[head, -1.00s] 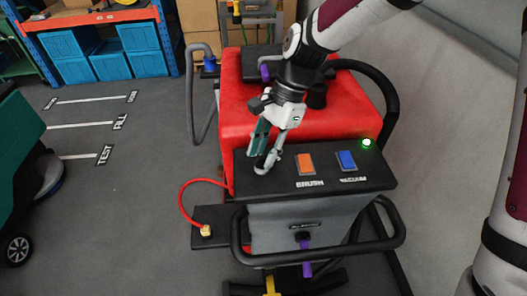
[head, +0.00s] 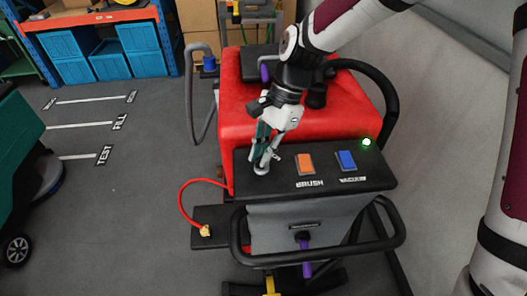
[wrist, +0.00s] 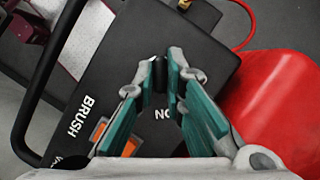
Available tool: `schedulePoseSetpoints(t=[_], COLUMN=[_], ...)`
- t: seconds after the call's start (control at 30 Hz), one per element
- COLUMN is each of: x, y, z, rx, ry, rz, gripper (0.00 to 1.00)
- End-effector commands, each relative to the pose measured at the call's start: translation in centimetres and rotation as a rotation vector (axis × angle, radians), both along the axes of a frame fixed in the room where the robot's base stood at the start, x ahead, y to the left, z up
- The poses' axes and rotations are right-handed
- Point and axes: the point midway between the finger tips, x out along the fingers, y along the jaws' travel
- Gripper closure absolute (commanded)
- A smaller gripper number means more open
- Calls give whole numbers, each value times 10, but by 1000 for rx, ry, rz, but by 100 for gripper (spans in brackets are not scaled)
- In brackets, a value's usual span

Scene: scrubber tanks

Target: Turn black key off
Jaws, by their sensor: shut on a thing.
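My gripper (head: 263,165) points down at the left end of the black control panel (head: 233,178) on the red scrubber. In the wrist view, its fingertips (wrist: 160,68) are closed on the small black key (wrist: 158,75), which shows as a dark upright piece between them. The fingers hide most of the key. In the head view the key is hidden by the fingers. A white label (wrist: 163,114) beside the key is partly covered. A green light (head: 366,142) glows at the panel's right end.
An orange BRUSH switch (head: 305,163) and a blue VACUUM switch (head: 346,160) sit right of my gripper. A black handle bar (head: 320,250) runs around the front. A red hose (head: 183,204) loops at the left. Open floor lies to the left.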

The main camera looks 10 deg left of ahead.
Motion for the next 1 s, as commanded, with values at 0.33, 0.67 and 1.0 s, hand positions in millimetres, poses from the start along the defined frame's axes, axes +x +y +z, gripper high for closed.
schedulePoseSetpoints(t=[0.33,0.67,1.0], x=[2,3,3], y=[2,4,5], z=[-1,0,0], rx=[0,1,0], ry=[1,0,-1], rz=[249,562,835], gripper=[100,100,100])
